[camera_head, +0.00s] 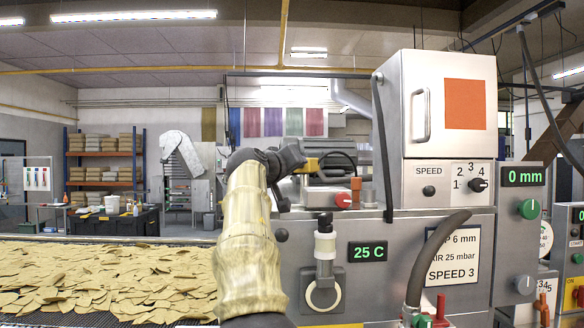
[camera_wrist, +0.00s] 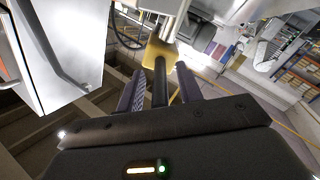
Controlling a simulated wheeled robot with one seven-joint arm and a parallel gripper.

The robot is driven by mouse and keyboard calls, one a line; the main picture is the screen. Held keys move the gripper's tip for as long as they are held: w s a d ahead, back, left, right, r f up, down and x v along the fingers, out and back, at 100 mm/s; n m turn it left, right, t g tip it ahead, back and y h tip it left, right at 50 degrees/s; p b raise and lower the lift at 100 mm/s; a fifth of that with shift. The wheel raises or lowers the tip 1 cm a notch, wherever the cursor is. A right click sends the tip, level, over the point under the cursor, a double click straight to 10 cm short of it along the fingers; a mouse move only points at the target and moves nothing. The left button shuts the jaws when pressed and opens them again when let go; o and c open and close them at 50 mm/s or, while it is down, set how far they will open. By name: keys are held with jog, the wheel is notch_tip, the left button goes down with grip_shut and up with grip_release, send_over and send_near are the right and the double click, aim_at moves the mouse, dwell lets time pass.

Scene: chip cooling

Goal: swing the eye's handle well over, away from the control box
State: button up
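The eye's yellow part (camera_head: 312,164) sits on the grey machine head, left of the control box (camera_head: 451,187). In the wrist view the yellow part (camera_wrist: 161,50) lies just beyond my fingertips. A dark bar, which looks like the eye's handle (camera_wrist: 160,82), runs from it toward my palm. My gripper (camera_wrist: 160,88) has one finger on each side of this bar, with narrow gaps showing, so it looks open around the handle. In the head view my gripper (camera_head: 298,160) is at the yellow part, and my arm hides some of the area below.
A pale cabinet with an orange square (camera_head: 465,106) rises on the right, with a dark upright bar (camera_head: 382,140) at its left edge. A red knob (camera_head: 343,199) and a white-collared fitting (camera_head: 325,243) are close by. The chip-covered belt (camera_head: 100,280) stretches left, with open space above it.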

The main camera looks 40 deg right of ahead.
jog(key=shift+a, duration=0.1)
jog(key=b+v, duration=0.8)
jog(key=v, duration=0.9)
jog(key=shift+a, duration=0.1)
